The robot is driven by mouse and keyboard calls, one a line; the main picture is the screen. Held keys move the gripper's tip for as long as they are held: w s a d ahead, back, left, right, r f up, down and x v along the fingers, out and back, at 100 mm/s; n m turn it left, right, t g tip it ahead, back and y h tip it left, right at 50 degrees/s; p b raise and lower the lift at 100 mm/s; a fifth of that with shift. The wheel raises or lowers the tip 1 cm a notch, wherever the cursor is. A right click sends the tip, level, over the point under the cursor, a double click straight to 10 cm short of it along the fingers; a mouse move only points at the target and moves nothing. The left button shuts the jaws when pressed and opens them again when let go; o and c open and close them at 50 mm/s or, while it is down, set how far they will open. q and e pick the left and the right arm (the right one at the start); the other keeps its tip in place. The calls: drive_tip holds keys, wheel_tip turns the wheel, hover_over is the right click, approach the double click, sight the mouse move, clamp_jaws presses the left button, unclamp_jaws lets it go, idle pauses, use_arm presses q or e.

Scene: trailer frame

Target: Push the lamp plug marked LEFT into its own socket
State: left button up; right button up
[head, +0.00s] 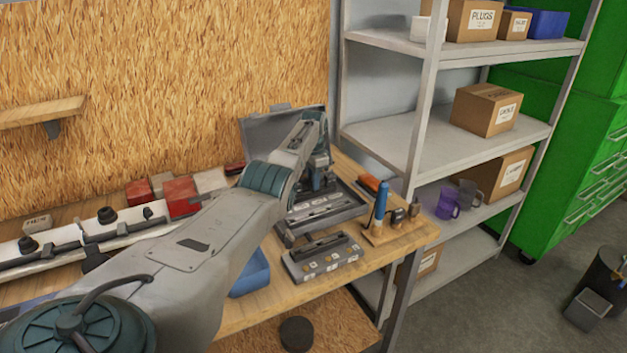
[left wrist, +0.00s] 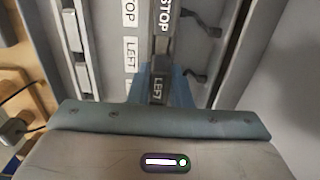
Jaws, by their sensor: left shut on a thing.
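My left gripper (head: 318,184) reaches down into an open grey case (head: 345,212) on the bench. In the left wrist view its blue fingers (left wrist: 157,88) are shut on a dark plug marked LEFT (left wrist: 158,90). A dark piece marked STOP (left wrist: 164,18) lies in line just beyond it. White labels LEFT (left wrist: 130,54) and STOP (left wrist: 129,13) run along the strip beside them. The plug's lower end is hidden, so I cannot tell how it sits. My right gripper is not in view.
A grey block with small labels (head: 325,262) stands in front of the case. A wooden holder with a blue-handled tool (head: 380,205) is to its right. A blue bin (head: 252,272) is at the bench's front. Red boxes (head: 180,196) and a long light bar (head: 125,222) lie left.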

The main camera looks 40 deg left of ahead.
use_arm(q)
drive_tip(key=shift+f+b, duration=0.3)
drive_tip(key=shift+f, duration=0.1)
drive_tip(key=o, duration=1.1)
drive_tip(key=shift+o, duration=0.2)
wheel_tip(320, 180, up, 4)
drive_tip(key=p, duration=0.4)
wheel_tip(320, 180, up, 3)
drive_tip(key=p, duration=0.3)
drive_tip(key=shift+r, duration=0.1)
